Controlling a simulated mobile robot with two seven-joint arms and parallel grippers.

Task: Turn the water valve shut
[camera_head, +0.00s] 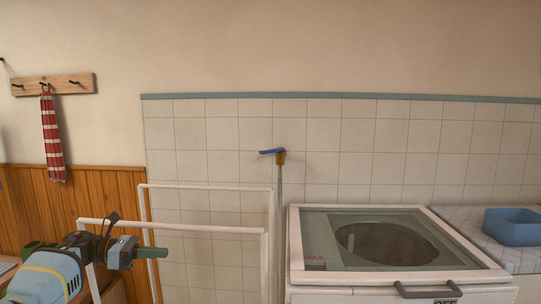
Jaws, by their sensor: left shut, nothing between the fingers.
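The water valve (281,158) is on the tiled wall near the middle of the head view. It has a brass-coloured body and a blue lever (270,152) that points left, roughly level, across the top of a thin vertical pipe (280,220). My left gripper (158,252) is at the lower left, pointing right. It is shut and empty, well below and left of the valve, and not touching it. My right gripper is not in view.
A white rail frame (205,187) stands between my left gripper and the wall. A white top-loading machine (300,245) with a glass lid stands right of the pipe. A blue basin (512,228) sits far right. A striped towel (52,138) hangs from a hook rack (75,82).

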